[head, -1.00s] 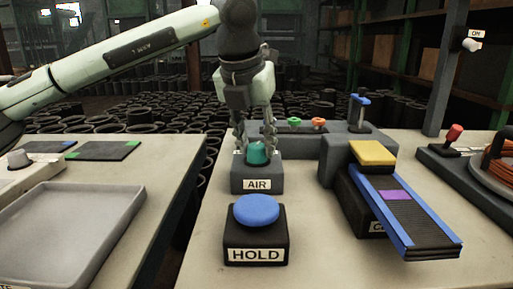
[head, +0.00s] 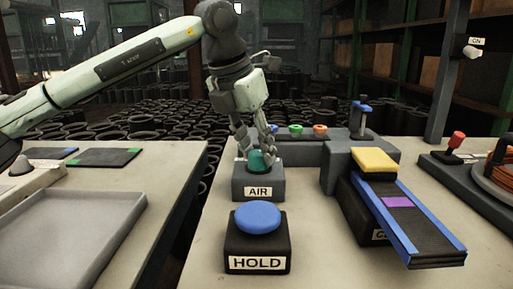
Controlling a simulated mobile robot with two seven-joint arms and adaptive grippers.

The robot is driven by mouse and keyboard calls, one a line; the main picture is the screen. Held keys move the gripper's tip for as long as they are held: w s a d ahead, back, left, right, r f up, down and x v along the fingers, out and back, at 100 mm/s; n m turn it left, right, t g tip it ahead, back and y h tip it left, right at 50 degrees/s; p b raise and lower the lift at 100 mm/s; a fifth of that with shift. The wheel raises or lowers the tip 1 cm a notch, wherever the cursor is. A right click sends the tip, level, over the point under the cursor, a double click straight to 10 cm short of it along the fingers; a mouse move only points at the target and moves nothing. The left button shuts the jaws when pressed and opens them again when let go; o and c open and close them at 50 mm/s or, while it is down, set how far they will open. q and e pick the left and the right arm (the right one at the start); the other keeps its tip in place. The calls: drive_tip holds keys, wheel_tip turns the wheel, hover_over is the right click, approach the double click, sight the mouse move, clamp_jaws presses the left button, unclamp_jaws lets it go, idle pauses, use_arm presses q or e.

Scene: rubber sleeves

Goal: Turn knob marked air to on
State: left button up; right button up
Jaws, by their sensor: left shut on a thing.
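My left gripper (head: 257,155) reaches down from above and is shut on the knob, a finger on each side. The gripper is tilted and rotated over the box. The fingers hide part of the knob and any marks around it. My right gripper is not in view.
A black HOLD box with a blue button (head: 257,218) stands in front of the AIR box. A conveyor (head: 402,215) with a yellow block (head: 374,160) is at right. Green and orange buttons (head: 320,129) sit behind. A grey tray (head: 70,240) lies at left.

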use_arm(q)
drive_tip(key=o, duration=1.2)
drive_tip(key=shift+c, duration=0.2)
drive_tip(key=v, duration=1.2)
